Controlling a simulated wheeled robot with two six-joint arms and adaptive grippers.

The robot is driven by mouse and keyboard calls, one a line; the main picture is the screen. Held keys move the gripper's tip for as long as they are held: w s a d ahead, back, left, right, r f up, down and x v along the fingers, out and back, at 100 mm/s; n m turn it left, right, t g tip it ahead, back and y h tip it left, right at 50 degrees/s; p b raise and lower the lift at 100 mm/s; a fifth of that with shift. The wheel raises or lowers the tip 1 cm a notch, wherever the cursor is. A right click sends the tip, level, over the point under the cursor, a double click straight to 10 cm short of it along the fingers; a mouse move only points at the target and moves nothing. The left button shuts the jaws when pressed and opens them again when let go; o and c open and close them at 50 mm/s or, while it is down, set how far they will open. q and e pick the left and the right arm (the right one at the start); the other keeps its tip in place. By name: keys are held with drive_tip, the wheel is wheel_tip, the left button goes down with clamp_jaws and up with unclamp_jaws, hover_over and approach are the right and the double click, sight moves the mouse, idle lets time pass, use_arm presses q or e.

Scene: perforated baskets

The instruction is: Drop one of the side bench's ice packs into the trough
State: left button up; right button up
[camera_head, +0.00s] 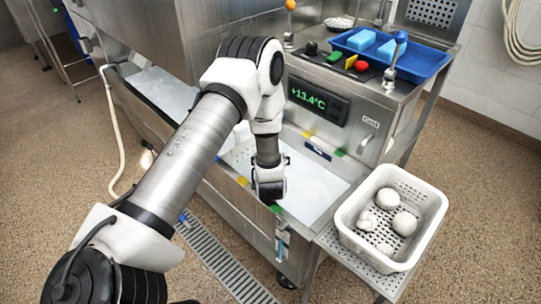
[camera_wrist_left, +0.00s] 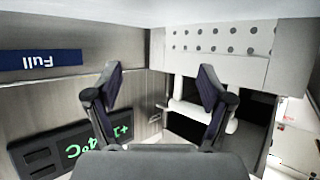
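Two light blue ice packs (camera_head: 361,39) (camera_head: 391,50) lie in a blue tray (camera_head: 425,66) on the steel bench top at the back right. The steel trough (camera_head: 316,190) below the display panel has a pale surface inside. My left gripper (camera_head: 268,190) points down over the trough near its front edge, well away from the tray. In the left wrist view the two fingers of my left gripper (camera_wrist_left: 160,82) stand apart with nothing between them. No ice pack shows in the wrist view. My right gripper does not show.
A white perforated basket (camera_head: 346,215) holding several white round pieces stands right of the trough.

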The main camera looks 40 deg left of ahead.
use_arm(q)
wheel_tip(320, 180, up, 10)
idle(0.5)
idle(1.5)
